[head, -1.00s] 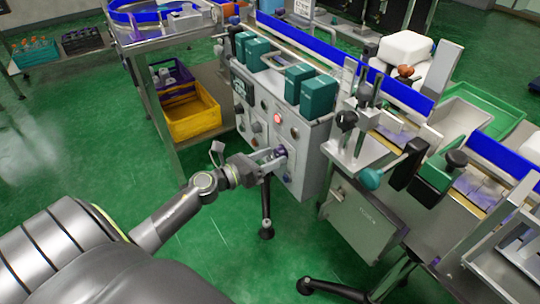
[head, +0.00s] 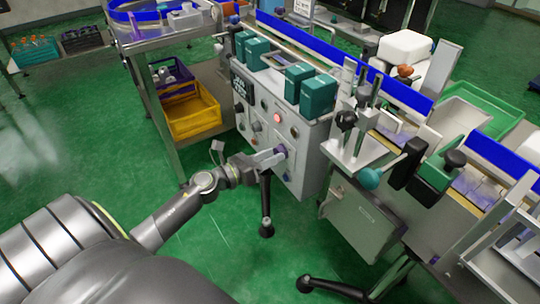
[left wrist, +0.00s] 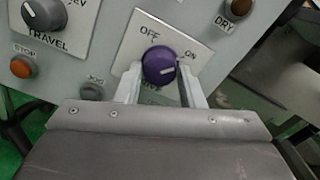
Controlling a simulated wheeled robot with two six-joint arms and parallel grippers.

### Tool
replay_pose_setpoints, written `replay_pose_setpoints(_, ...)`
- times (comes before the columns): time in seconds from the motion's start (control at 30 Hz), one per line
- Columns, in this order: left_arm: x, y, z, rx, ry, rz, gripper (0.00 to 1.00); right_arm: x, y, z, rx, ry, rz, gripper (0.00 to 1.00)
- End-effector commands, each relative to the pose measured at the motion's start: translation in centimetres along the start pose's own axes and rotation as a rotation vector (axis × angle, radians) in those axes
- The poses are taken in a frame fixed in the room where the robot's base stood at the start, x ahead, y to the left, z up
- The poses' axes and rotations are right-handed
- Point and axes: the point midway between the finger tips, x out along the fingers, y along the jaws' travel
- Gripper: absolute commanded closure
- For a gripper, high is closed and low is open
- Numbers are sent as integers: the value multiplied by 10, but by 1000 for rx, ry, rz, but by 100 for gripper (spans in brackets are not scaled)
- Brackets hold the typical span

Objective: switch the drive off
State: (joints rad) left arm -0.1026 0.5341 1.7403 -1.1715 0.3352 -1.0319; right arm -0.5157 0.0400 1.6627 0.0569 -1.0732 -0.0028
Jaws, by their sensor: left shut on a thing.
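The drive switch is a round purple knob (left wrist: 159,66) with a white pointer line, on a light plate (left wrist: 190,47) marked OFF at upper left and ON at upper right. The pointer line lies toward the right, on the ON side. In the head view the knob (head: 281,150) is on the front of the grey control box (head: 308,150). My left gripper (head: 273,157) is at the knob. In the left wrist view its two pale fingers (left wrist: 159,76) stand on either side of the knob, shut on it. My right gripper is not in view.
Near the switch are a TRAVEL knob (left wrist: 66,13), an orange STOP button (left wrist: 23,67), a grey button (left wrist: 92,91) and a brown DRY button (left wrist: 239,7). A red lamp (head: 277,118) is lit on the box. Teal blocks (head: 318,95) stand on top.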

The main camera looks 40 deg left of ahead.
Motion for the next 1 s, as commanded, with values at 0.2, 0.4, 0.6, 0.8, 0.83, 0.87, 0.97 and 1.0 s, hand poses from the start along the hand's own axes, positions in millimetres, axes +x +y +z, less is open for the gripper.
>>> replay_pose_setpoints(0.2, 0, -1, 2, -139, 0, 2, 87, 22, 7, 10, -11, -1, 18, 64)
replay_pose_setpoints(0.4, 0, -1, 3, -313, 0, 3, 87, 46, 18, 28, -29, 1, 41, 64)
replay_pose_setpoints(0.6, 0, -1, 3, -484, 0, 1, 87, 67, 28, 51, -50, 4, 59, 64)
replay_pose_setpoints(0.8, 0, -1, 3, -655, -1, 2, 87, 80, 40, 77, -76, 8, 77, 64)
replay_pose_setpoints(0.83, 0, -1, 3, -680, 0, 2, 87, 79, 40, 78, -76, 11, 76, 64)
replay_pose_setpoints(0.87, 0, -1, 4, -706, -1, 2, 87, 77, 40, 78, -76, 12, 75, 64)
replay_pose_setpoints(0.97, 0, -1, 4, -797, -1, 2, 87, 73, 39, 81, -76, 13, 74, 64)
replay_pose_setpoints(1.0, 0, -1, 4, -836, -1, 2, 87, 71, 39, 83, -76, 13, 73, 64)
